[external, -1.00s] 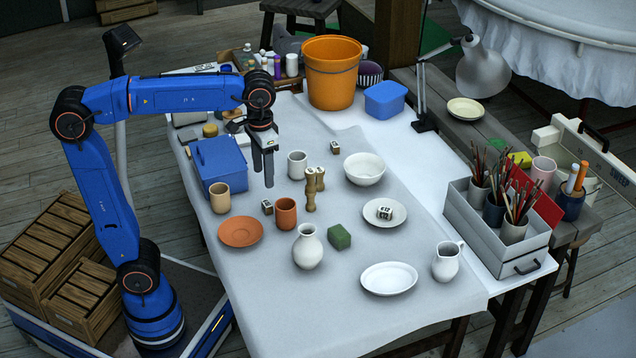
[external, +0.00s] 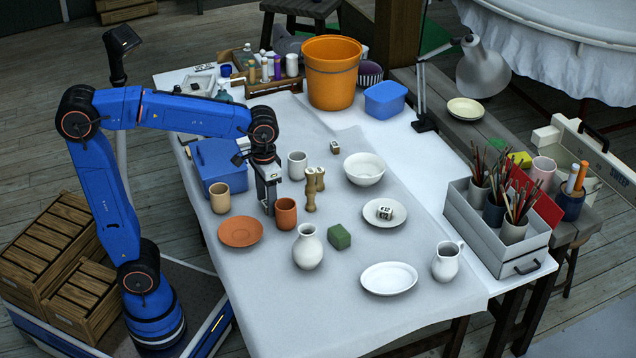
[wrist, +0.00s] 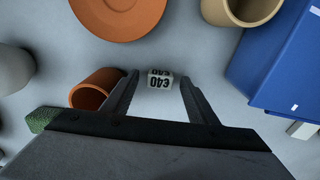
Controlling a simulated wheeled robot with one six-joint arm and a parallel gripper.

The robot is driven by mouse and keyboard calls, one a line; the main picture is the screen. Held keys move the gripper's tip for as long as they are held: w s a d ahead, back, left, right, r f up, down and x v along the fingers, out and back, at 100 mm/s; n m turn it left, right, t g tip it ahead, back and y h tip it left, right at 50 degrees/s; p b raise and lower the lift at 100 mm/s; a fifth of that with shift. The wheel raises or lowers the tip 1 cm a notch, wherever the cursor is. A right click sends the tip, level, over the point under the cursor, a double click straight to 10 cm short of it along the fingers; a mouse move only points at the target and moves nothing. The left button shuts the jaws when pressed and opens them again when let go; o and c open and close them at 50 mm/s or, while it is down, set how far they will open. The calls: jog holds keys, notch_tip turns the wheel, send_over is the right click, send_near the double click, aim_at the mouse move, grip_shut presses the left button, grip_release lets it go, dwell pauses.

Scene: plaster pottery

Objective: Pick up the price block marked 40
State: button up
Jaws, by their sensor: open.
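The price block marked £40 (wrist: 160,79) shows in the wrist view as a small pale block with dark print. It sits on the cloth between the fingertips of my gripper (wrist: 160,88), with a gap to each finger. My gripper is open and points down, low over the table, in the external view (external: 269,208), where it hides the block. A terracotta cup (external: 286,213) stands close to the right of my gripper. A second price block (external: 336,146) lies further back, its mark unreadable. A third block (external: 385,212) sits on a white plate (external: 371,222).
A terracotta saucer (external: 240,232) lies in front of my gripper to the left. A tan cup (external: 220,198) and a blue box (external: 217,163) stand to the left. Wooden figures (external: 311,190), a white vase (external: 308,248) and a green block (external: 339,237) stand to the right.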

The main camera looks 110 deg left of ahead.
jog(key=shift+f, duration=0.1)
jog(key=c, duration=1.1)
